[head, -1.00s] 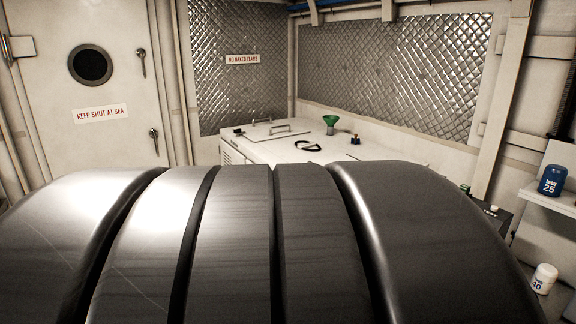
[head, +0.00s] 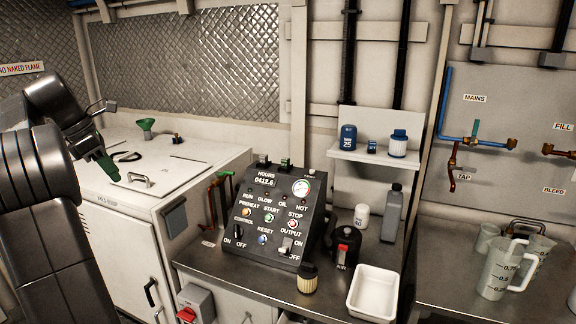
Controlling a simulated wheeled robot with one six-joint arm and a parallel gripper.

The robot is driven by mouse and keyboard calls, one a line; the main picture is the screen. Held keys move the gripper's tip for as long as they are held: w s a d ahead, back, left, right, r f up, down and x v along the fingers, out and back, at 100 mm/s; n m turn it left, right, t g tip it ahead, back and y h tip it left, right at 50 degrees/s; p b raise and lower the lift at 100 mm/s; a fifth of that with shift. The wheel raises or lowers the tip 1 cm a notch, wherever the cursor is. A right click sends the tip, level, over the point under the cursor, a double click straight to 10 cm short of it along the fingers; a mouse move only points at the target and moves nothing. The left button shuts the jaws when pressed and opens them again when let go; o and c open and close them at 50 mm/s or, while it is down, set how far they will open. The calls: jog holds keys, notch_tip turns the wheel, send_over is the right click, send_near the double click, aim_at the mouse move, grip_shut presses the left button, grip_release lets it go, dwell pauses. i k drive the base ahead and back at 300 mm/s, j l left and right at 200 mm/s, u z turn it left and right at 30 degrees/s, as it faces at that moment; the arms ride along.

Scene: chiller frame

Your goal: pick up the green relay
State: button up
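Two small dark blocks stand on top of the black control panel in the head view. The right one (head: 285,163) shows some green and may be the green relay; the left one (head: 264,163) is similar, and both are too small to tell surely. My gripper (head: 108,170) is at the left, in front of the white chest's lid and well left of the panel. Its end looks dark green and points down and right. I cannot make out a gap between fingertips or anything held.
The control panel (head: 243,227) stands on a steel bench. A white tray (head: 373,294), black can (head: 345,246), grey bottle (head: 391,213) and small filter (head: 307,279) stand near it. Clear jugs (head: 497,270) stand at right.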

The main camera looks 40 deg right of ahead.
aim_at(286, 161)
jog(key=i+j+z, duration=0.15)
jog(key=i+z, duration=0.25)
jog(key=i+j+z, duration=0.2)
jog(key=z, duration=0.15)
jog(key=i+j+z, duration=0.25)
jog(key=z, duration=0.15)
jog(key=i+j+z, duration=0.2)
jog(key=j+z, duration=0.15)
jog(key=j, duration=0.15)
jog(key=i+z, duration=0.5)
jog(key=k, duration=0.05)
